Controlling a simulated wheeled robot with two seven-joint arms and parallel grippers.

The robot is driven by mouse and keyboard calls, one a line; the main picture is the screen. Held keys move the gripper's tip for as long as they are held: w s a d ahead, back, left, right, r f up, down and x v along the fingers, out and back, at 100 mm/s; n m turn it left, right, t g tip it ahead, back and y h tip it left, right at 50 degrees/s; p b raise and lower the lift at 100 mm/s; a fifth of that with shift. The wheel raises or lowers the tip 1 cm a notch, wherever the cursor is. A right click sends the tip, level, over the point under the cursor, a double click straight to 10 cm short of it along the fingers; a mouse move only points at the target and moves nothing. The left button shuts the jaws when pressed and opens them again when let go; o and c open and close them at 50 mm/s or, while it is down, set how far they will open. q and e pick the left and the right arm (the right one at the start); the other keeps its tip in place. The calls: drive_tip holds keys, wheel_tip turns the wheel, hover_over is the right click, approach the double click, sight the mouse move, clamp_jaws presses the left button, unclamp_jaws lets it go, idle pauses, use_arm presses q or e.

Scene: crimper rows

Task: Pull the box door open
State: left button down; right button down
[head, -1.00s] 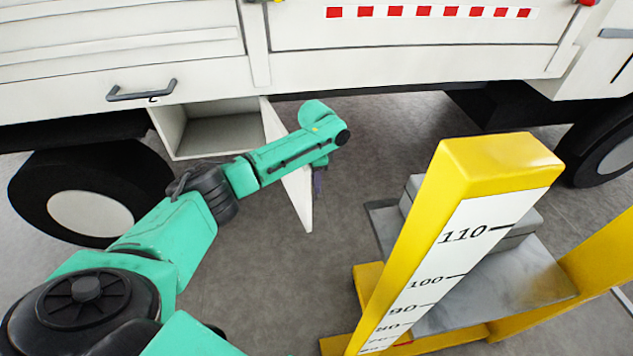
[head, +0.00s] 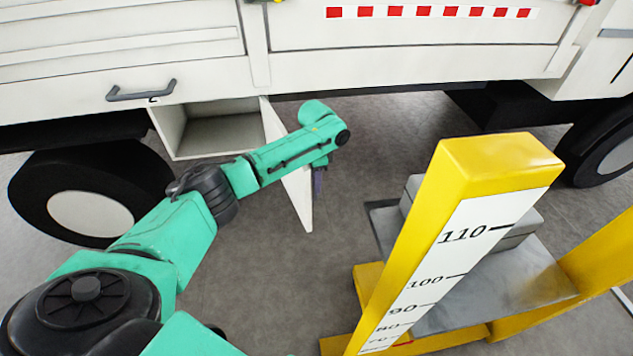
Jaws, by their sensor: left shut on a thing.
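The white box (head: 176,131) hangs under the truck body, left of centre, and its front is open, showing an empty grey inside. Its white door (head: 299,198) is hinged at the box's right side and stands swung well out toward me. My left arm reaches across the front of the door. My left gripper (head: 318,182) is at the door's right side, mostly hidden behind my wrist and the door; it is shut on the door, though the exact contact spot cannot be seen. My right gripper is not in view.
A yellow column with a height scale (head: 455,240) and a grey plate (head: 510,285) stand at the right front. A truck wheel (head: 90,205) is left of the box. A grey handle (head: 141,91) is on the truck panel above. Grey floor lies clear between door and column.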

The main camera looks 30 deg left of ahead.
use_arm(q)
drive_tip(key=shift+r, duration=0.15)
idle(0.3)
drive_tip(key=shift+a+r, duration=0.1)
drive_tip(key=shift+a, duration=0.05)
drive_tip(key=shift+m, duration=0.7)
drive_tip(key=s+p, duration=0.1)
drive_tip(key=p, duration=0.1)
drive_tip(key=s+a+p, duration=0.1)
drive_tip(key=p, duration=0.1)
drive_tip(key=s+a+r+p, duration=0.1)
drive_tip(key=p, duration=0.1)
drive_tip(key=shift+s+a, duration=0.2)
drive_tip(key=shift+s, duration=0.15)
drive_tip(key=s+a+p, duration=0.1)
drive_tip(key=s+a+f+m+p, duration=0.1)
drive_tip(key=shift+s+a+f, duration=0.1)
drive_tip(key=shift+s+a, duration=0.2)
drive_tip(key=c, duration=0.8)
unclamp_jaws()
drive_tip(key=shift+f, duration=0.1)
drive_tip(key=shift+c, duration=0.2)
